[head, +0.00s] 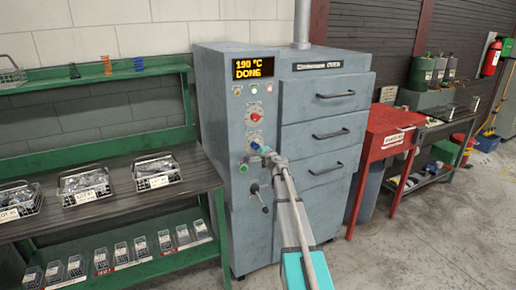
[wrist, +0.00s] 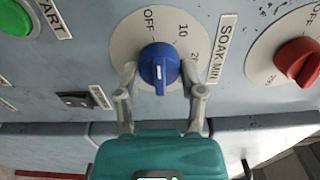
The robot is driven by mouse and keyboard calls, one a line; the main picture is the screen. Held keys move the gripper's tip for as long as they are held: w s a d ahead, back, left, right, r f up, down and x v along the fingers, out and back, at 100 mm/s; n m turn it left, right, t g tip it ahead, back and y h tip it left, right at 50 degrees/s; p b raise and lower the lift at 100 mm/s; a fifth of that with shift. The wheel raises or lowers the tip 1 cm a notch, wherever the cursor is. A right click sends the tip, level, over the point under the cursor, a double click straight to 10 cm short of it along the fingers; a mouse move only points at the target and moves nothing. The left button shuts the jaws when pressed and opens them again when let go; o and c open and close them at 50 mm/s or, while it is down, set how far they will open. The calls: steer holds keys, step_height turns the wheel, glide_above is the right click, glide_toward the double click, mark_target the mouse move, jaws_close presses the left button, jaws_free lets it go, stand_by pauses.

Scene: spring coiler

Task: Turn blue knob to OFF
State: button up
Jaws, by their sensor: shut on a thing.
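The blue knob (wrist: 160,66) sits on a pale round dial (wrist: 122,40) in the wrist view. The dial shows OFF at the top, with 10 and a partly hidden 20 to its right. A white mark on the knob's face lies in its lower part. Which setting the knob points to is hard to tell. My gripper (wrist: 160,80) has one finger on each side of the knob and is shut on it. In the head view my gripper (head: 266,152) is at the knob on the grey oven's front (head: 325,105), hiding part of the dial.
A red knob (wrist: 298,62) on its own dial is close to the right in the wrist view. A green button (wrist: 14,18) and a dark slot (wrist: 76,100) are at left. The oven display (head: 254,68) reads 190 °C DONE. A green-framed bench (head: 100,212) stands left of the oven.

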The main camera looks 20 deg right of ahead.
steer(key=shift+n, duration=1.1)
steer(key=o, duration=1.1)
steer(key=shift+o, duration=0.2)
steer(key=s, duration=1.2)
steer(key=shift+d, duration=0.2)
